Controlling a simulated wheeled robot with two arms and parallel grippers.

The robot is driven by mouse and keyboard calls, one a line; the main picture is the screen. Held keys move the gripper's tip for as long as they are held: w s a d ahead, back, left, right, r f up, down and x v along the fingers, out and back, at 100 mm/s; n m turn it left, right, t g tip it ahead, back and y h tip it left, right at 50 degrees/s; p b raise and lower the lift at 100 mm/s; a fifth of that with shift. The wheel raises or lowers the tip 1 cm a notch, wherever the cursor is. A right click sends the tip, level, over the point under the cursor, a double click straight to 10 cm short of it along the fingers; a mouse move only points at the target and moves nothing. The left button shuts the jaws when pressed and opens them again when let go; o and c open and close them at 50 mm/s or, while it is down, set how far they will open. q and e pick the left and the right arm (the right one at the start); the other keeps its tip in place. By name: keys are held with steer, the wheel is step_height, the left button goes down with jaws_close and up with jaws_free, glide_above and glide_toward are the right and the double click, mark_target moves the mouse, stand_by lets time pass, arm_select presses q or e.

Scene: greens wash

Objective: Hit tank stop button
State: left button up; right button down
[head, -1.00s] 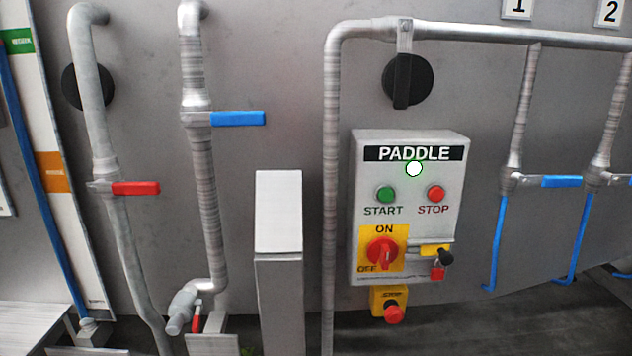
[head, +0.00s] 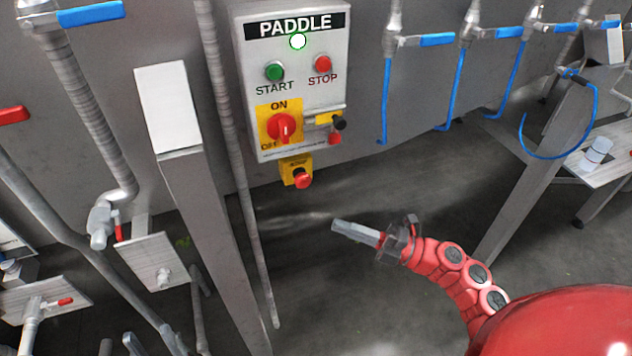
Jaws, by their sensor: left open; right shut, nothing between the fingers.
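The grey control box (head: 245,100), labelled PADDLE, is on the wall in the upper middle of the head view. It carries a round red STOP button (head: 322,64) on the right and a green START button (head: 275,71) on the left. A second red button (head: 302,179) sits on a yellow STOP housing (head: 289,164) just under the box. My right gripper (head: 346,228) comes in from the right, shut and empty. In the picture it lies below and right of the lower button, apart from it. My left gripper is out of view.
A red rotary ON/OFF switch (head: 281,128) on a yellow plate and a small red padlock (head: 335,138) are on the box's lower half. A grey post (head: 215,240) stands left of the box. Pipes with blue-handled valves (head: 437,40) run to the right.

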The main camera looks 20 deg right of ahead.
steer(key=d+h, duration=0.1)
steer(key=w+d+h, duration=0.1)
steer(key=d, duration=0.1)
steer(key=d+h, duration=0.1)
steer(key=d, duration=0.1)
steer(key=shift+w+f+t, duration=0.15)
steer(key=shift+w+t, duration=0.1)
steer(key=shift+t, duration=0.05)
steer(key=p, duration=0.4)
glide_toward(299, 185)
steer(key=a, duration=0.4)
steer(key=w+p, duration=0.1)
steer(key=w, duration=0.3)
steer(key=shift+p, duration=0.3)
steer(key=shift+s, duration=0.1)
